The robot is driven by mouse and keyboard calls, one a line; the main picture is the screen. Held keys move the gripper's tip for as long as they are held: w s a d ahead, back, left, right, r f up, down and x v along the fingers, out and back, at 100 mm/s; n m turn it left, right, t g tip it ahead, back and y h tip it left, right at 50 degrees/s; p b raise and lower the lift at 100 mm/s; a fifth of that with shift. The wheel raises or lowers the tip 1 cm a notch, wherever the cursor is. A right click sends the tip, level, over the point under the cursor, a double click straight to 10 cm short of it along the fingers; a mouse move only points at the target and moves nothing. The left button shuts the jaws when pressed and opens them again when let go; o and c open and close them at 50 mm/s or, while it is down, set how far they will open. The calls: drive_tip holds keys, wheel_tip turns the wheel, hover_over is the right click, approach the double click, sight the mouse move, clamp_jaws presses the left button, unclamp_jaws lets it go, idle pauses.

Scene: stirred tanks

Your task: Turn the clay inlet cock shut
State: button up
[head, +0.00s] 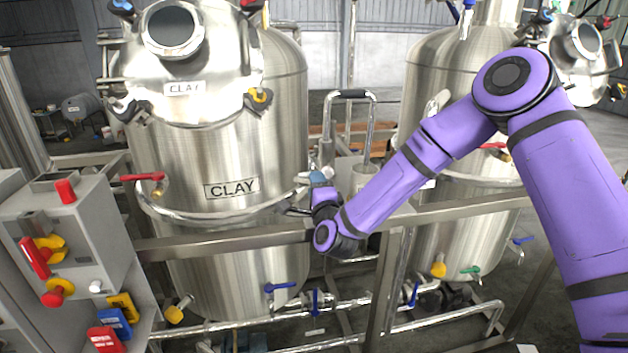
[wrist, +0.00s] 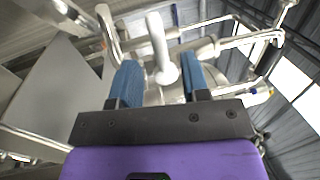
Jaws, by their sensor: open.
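The steel tank labelled CLAY (head: 230,150) stands left of centre in the head view. My gripper (head: 318,178) is at this tank's right side, above the frame rail. It is open. In the wrist view its two blue fingers (wrist: 159,78) stand apart, with a pale handle (wrist: 161,50) showing between or just beyond them. I cannot tell whether they touch it. This handle may be the clay inlet cock; no label on it shows. In the head view the fitting at the gripper is small and partly hidden by my gripper.
A steel rail (head: 225,240) runs in front of the tanks. A second tank (head: 440,200) stands at right, partly behind my arm. A grey control box (head: 95,235) with red and yellow switches is at left. Blue-handled valves (head: 280,287) sit on the low pipes.

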drive_tip(key=v, duration=0.7)
drive_tip(key=shift+s, duration=0.3)
drive_tip(key=shift+d, duration=0.15)
drive_tip(key=s+d+r+n+g+h, duration=0.1)
drive_tip(key=s+d+r+n+g, duration=0.25)
drive_tip(key=d+r+n, duration=0.4)
drive_tip(key=s+d+r+n+g+h, duration=0.1)
drive_tip(key=s+d+r+n+g, duration=0.1)
drive_tip(key=d+r+n+g, duration=0.5)
drive_tip(key=s+d+r+g+h, duration=0.1)
drive_tip(key=s+d+r, duration=0.1)
drive_tip(key=s+d, duration=0.4)
drive_tip(key=s+d+r+g+h, duration=0.1)
drive_tip(key=s+d, duration=0.5)
drive_tip(key=s, duration=0.6)
drive_tip(key=s+d+r+g+h, duration=0.1)
drive_tip(key=s+d+r, duration=0.3)
drive_tip(key=s, duration=0.5)
drive_tip(key=shift+s+d+h, duration=0.35)
drive_tip(key=shift+d+h, duration=0.15)
drive_tip(key=shift+d, duration=0.45)
drive_tip(key=shift+g, duration=0.25)
